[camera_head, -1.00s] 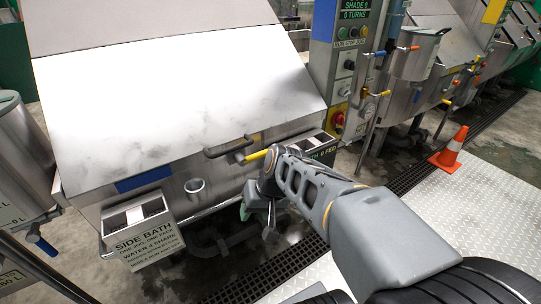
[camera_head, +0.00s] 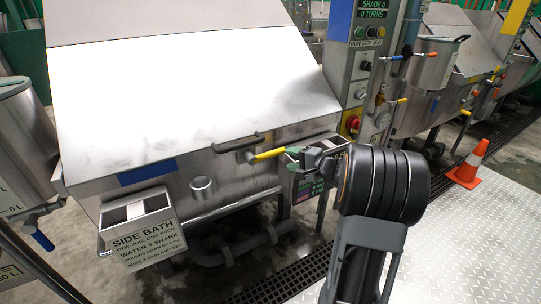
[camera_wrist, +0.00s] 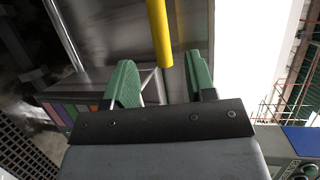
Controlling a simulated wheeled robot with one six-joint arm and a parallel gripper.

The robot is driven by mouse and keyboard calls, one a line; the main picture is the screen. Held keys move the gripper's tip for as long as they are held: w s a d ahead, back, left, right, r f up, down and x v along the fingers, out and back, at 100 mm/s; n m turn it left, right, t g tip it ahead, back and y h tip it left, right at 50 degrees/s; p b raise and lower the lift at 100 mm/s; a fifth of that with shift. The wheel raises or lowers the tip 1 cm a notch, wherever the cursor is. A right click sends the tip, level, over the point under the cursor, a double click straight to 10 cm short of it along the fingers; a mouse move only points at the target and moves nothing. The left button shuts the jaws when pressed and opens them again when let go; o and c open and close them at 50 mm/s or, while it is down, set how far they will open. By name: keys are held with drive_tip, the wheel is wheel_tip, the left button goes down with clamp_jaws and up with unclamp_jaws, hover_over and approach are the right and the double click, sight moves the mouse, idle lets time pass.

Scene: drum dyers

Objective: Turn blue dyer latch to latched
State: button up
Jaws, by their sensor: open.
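The dyer with a blue stripe (camera_head: 148,172) is a large steel tub with a closed, sloping pale lid. Its latch has a yellow handle (camera_head: 268,155) on the front, pointing right and slightly up. My gripper (camera_head: 297,156) is at the handle's right end, with green finger pads partly hidden by my wrist. In the wrist view, the yellow handle (camera_wrist: 160,32) comes down from the top with its tip between the two open green fingers. I cannot tell whether the handle touches a pad.
A dark bar handle (camera_head: 238,143) sits just above the latch. A side bath box (camera_head: 140,228) juts out at the front left. A control panel (camera_head: 368,75) stands to the right. An orange cone (camera_head: 468,165) stands on the floor plate, which is otherwise mostly clear.

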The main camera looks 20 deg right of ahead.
sight(274, 155)
drive_tip(key=x, duration=0.9)
drive_tip(key=shift+a+f+p, duration=0.1)
drive_tip(key=shift+p, duration=0.2)
clamp_jaws()
